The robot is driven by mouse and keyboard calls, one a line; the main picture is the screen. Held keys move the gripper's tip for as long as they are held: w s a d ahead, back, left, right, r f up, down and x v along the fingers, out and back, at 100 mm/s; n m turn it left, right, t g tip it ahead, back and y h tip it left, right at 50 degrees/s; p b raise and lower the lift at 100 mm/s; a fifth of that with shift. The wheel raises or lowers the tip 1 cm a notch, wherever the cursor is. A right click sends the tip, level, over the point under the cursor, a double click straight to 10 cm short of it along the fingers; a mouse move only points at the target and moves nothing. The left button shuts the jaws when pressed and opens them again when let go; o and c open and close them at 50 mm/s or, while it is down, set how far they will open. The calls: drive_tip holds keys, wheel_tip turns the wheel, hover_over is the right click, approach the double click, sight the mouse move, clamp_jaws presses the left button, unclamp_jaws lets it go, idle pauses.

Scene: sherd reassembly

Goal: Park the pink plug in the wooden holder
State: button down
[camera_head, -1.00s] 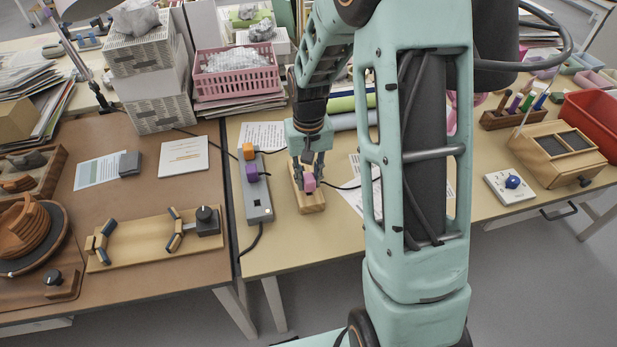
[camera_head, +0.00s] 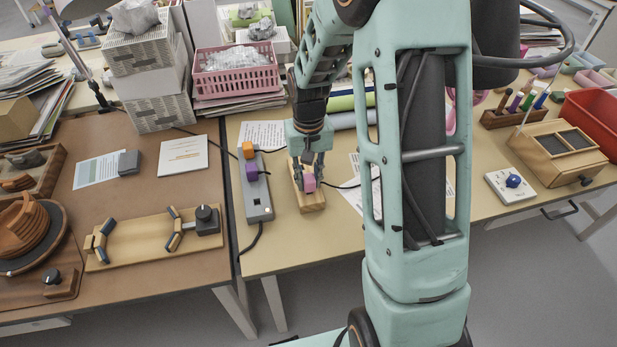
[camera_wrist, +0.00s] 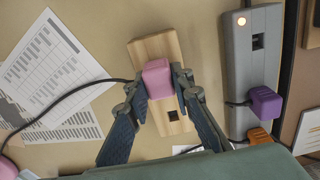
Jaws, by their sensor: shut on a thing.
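The pink plug (camera_head: 309,184) is between the fingers of my gripper (camera_head: 313,172), which is shut on it. In the wrist view the pink plug (camera_wrist: 157,79) sits between both fingertips (camera_wrist: 160,84), over the middle of the wooden holder (camera_wrist: 152,47). The wooden holder (camera_head: 313,205) is a pale block lying on the table. A black cord (camera_wrist: 70,87) runs left from near the plug.
A grey power strip (camera_head: 258,200) lies just left of the holder, with a purple plug (camera_head: 252,173) and an orange plug (camera_head: 249,151) in it. Printed sheets (camera_wrist: 52,70) lie on the holder's other side. A pink basket (camera_head: 236,82) stands behind.

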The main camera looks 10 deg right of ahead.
drive_tip(key=shift+f+b, duration=0.45)
drive_tip(key=shift+f, duration=0.2)
idle(0.3)
drive_tip(key=c, duration=1.2)
unclamp_jaws()
drive_tip(key=shift+r, duration=0.1)
drive_tip(key=shift+r+p, duration=2.95)
drive_tip(key=shift+r, duration=1.05)
